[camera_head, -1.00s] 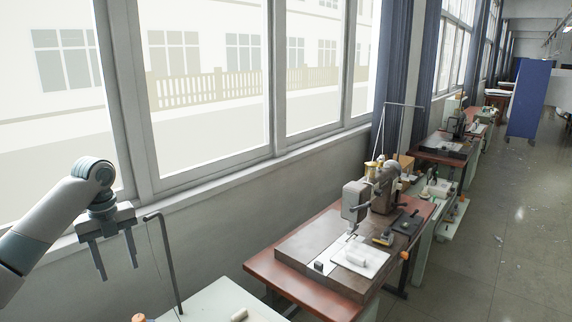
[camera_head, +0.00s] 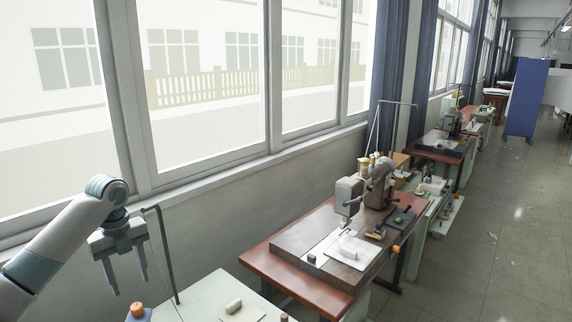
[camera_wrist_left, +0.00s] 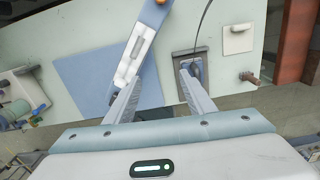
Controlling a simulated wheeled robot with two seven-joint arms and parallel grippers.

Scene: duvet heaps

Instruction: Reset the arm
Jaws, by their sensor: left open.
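My left gripper (camera_head: 126,281) is at the lower left in the head view, pointing down in front of the window wall. Its two fingers are apart with nothing between them. In the left wrist view its fingers (camera_wrist_left: 157,88) are spread above a pale green table top (camera_wrist_left: 100,38). A blue sheet (camera_wrist_left: 88,80) and a white-and-blue machine part (camera_wrist_left: 138,48) lie beneath and beyond the fingertips. My right gripper is not in view.
A sewing machine (camera_head: 377,190) stands on a red-brown table (camera_head: 258,257) at the centre right. A thin dark rod (camera_head: 166,262) rises close to my left gripper. The pale table (camera_head: 205,290) is below. Open floor (camera_head: 490,250) lies at the right.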

